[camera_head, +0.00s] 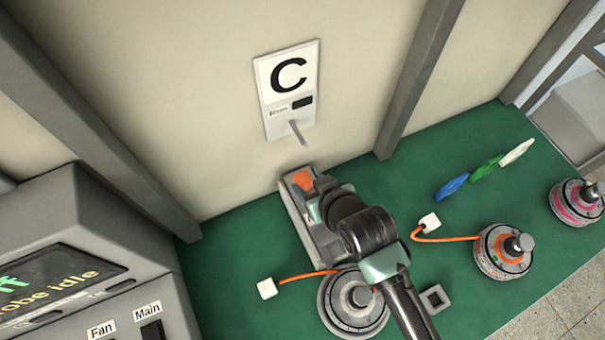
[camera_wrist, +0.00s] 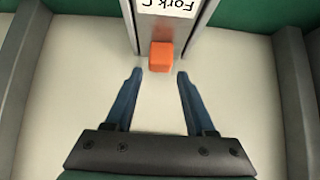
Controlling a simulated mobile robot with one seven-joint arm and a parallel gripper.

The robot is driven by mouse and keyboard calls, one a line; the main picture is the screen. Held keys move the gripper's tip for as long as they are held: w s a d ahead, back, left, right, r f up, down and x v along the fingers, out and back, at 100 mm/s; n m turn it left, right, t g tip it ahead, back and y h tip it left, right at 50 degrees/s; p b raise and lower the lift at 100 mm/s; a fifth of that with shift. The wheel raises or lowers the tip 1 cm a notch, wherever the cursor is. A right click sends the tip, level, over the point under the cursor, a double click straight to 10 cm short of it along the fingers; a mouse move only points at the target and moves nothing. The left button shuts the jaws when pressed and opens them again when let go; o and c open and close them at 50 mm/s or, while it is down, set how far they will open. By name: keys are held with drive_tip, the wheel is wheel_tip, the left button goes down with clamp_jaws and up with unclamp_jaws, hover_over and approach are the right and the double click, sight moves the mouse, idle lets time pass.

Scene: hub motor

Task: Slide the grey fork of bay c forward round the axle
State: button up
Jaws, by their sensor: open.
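The grey fork of bay C lies on the green bench below the C sign, partly hidden by my arm. Its grey body (camera_head: 291,206) and orange block (camera_head: 302,180) show in the head view. In the wrist view, the orange block (camera_wrist: 161,56) stands at the end of the grey body (camera_wrist: 203,24), which has an upside-down "Fork C" label. My gripper (camera_wrist: 157,74) is open, its blue fingers on either side of the line to the block, tips just short of it and apart from it. A hub motor (camera_head: 337,312) with an upright axle (camera_head: 361,297) lies at the fork's front end.
The C sign (camera_head: 287,75) with a small lever (camera_head: 298,132) is on the back wall. A white connector (camera_head: 267,288) on an orange cable lies left of the motor. More motors (camera_head: 494,263) stand to the right. A grey console (camera_head: 95,250) is at left.

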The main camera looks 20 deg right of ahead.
sight(303, 179)
drive_tip(key=shift+x, duration=2.85)
drive_tip(key=shift+r, duration=0.1)
clamp_jaws()
